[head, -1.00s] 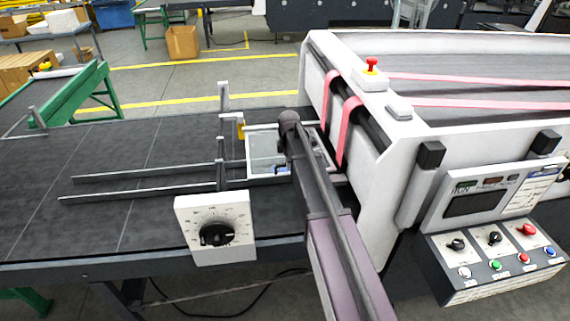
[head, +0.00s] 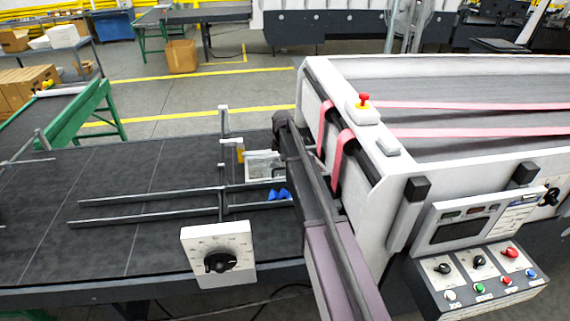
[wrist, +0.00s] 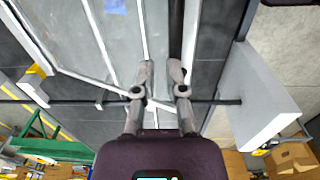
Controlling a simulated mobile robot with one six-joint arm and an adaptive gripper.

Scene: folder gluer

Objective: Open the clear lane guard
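The clear lane guard (head: 262,166) is a see-through panel in a pale frame over the lane, beside the machine's infeed. It looks tilted up, with its near edge off the lane rails (head: 150,216). In the wrist view the guard (wrist: 85,42) fills the upper left, and a pale frame bar runs down between my fingers. My gripper (wrist: 161,74) has its fingertips close together on either side of this bar, with a narrow gap. In the head view my arm hides the fingers and part of the guard.
The white folder gluer (head: 385,160) with pink belts (head: 343,160) stands close to the right of my arm. A white dial box (head: 218,254) is at the table's front edge. An upright post (head: 223,122) stands left of the guard.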

